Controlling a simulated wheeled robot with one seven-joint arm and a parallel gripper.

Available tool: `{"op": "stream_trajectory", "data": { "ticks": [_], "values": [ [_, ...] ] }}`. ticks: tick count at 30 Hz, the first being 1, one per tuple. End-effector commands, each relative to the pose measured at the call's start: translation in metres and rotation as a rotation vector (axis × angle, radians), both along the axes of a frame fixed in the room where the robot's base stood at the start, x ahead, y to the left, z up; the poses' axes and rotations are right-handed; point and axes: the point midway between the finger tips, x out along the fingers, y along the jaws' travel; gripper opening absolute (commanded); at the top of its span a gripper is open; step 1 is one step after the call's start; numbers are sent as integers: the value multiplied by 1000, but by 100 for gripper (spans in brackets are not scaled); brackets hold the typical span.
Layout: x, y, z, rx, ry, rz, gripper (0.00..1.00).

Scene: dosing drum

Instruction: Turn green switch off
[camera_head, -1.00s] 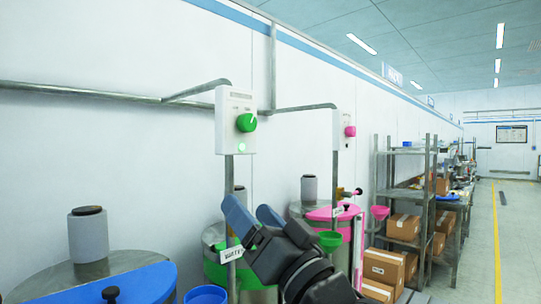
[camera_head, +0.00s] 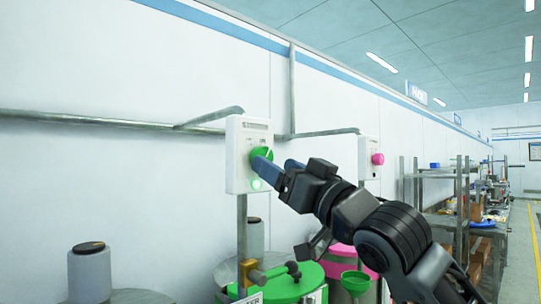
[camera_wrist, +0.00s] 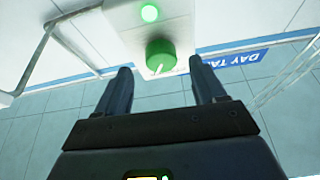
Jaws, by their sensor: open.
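The green switch (camera_head: 260,155) is a round knob on a white control box (camera_head: 236,165) mounted on a post. A green light (camera_head: 256,184) glows below the knob. In the wrist view the green knob (camera_wrist: 160,56) shows just beyond my fingertips, between their lines, with a pale mark on its rim. The lit green light (camera_wrist: 149,13) also shows there. My gripper (camera_head: 277,166) is open and empty in front of the box, its fingers toward the knob and partly overlapping it in the head view. In the wrist view my gripper (camera_wrist: 160,77) has a wide gap between its fingers. I cannot tell whether they touch the knob.
A second white box with a pink knob (camera_head: 377,159) stands to the right. Below are a green-lidded drum (camera_head: 285,285), a pink-lidded drum (camera_head: 340,262) and a green funnel (camera_head: 356,281). Grey pipes (camera_head: 90,118) run along the wall. Metal shelves (camera_head: 437,175) stand farther right.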

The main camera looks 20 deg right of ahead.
Motion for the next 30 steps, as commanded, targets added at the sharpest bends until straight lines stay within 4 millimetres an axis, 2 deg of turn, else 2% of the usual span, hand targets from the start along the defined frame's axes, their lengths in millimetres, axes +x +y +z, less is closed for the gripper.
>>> {"op": "stream_trajectory", "data": {
  "ticks": [1,7,18,30],
  "values": [
    [7,3,6,-2,0,2,70],
    [26,8,13,-1,0,0,70],
    [31,10,14,1,-2,0,70],
    [31,10,14,0,-1,0,31]
  ]
}}
